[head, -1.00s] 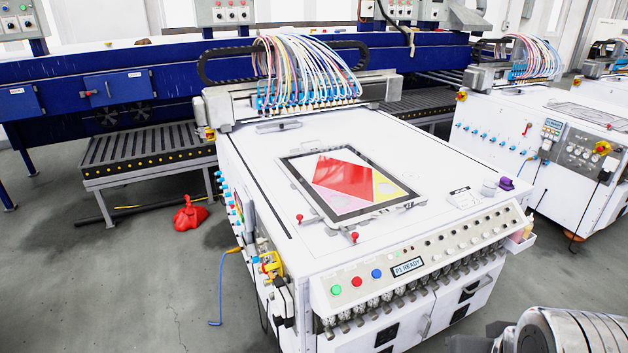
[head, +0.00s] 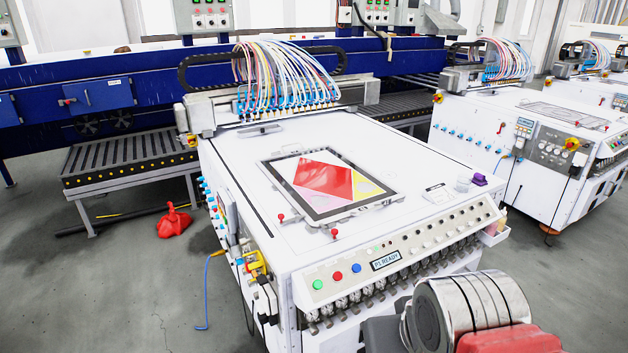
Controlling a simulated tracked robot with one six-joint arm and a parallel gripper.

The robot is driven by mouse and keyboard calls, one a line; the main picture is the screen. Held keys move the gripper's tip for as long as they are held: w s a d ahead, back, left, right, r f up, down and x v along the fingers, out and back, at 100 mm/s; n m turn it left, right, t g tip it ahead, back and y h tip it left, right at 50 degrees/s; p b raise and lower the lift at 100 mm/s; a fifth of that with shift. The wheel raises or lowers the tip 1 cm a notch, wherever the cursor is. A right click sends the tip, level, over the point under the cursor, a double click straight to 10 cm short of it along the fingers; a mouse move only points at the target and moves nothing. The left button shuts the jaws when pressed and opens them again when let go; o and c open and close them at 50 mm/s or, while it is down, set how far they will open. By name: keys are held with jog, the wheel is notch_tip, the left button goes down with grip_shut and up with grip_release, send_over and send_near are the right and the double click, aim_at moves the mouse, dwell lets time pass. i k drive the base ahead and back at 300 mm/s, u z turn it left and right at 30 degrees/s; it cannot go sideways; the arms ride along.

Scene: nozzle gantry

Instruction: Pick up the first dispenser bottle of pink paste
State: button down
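A small white holder (head: 497,235) hangs on the right front corner of the white printing machine (head: 400,165). A small yellowish bottle top (head: 502,216) sticks up from it. It is too small to tell whether a pink paste bottle is in there. Part of my arm, with metal bands and red pieces, shows at the lower right, in front of the machine's front. My gripper's fingers are not in view.
A red bag (head: 174,220) lies on the floor at left. A second machine (head: 540,140) stands behind right, with open floor between.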

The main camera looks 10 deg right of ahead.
aim_at(491, 230)
jog(key=z, duration=1.25)
